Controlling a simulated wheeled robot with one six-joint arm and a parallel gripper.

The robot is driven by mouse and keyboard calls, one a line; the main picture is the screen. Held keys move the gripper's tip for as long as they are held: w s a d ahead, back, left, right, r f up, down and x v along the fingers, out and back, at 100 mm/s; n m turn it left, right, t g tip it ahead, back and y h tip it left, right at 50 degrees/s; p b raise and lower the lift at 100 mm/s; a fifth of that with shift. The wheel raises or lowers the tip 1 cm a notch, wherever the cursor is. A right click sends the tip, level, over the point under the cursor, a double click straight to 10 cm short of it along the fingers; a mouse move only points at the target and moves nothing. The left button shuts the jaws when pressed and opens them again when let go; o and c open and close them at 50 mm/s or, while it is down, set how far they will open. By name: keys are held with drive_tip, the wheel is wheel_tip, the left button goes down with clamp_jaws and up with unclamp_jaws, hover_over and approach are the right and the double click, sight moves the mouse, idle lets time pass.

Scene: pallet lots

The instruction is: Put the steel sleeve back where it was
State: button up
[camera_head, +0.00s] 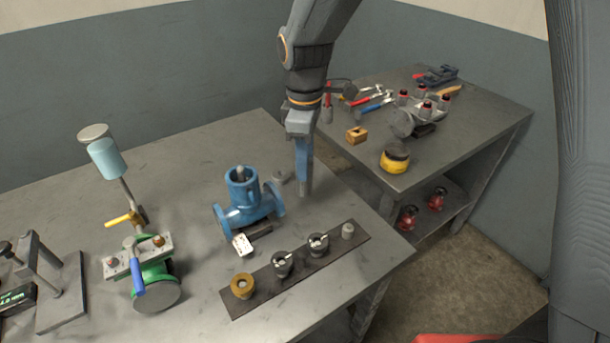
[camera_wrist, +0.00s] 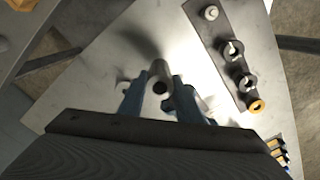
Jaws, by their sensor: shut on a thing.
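My gripper (camera_head: 304,172) points down over the right part of the near bench, right of the blue valve body (camera_head: 241,205). It is shut on the steel sleeve (camera_head: 306,188), a grey upright tube below the blue fingers. In the wrist view the sleeve (camera_wrist: 160,76) shows its dark hollow end between the two fingers (camera_wrist: 158,100). Whether its lower end touches the bench top, I cannot tell. A dark strip (camera_head: 262,296) lies near the bench's front right edge. It carries a brass ring (camera_head: 242,286), two dark parts with steel tops (camera_head: 282,264) and a small pale cylinder (camera_head: 348,230).
A green assembly (camera_head: 150,276) and a measuring stand (camera_head: 55,280) are at left.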

drive_tip(key=shift+f+p, duration=0.45)
drive_tip(key=shift+f, duration=1.65)
drive_tip(key=o, duration=1.2)
drive_tip(key=shift+f, duration=0.1)
drive_tip(key=shift+c, duration=0.2)
wheel_tip(320, 180, up, 12)
drive_tip(key=b, duration=0.3)
drive_tip(key=s+d+f+m, duration=0.3)
drive_tip(key=s+d+m, duration=0.1)
drive_tip(key=d, duration=0.3)
drive_tip(key=s+d+f+m, duration=0.3)
drive_tip(key=d+f+m, duration=0.1)
drive_tip(key=d+m, duration=0.3)
drive_tip(key=s+d+f+m+t, duration=0.1)
drive_tip(key=s+d+f+m, duration=0.2)
drive_tip(key=d, duration=0.6)
drive_tip(key=shift+s+d+f+m, duration=0.15)
drive_tip(key=shift+s+m, duration=0.7)
drive_tip(key=shift+m, duration=0.35)
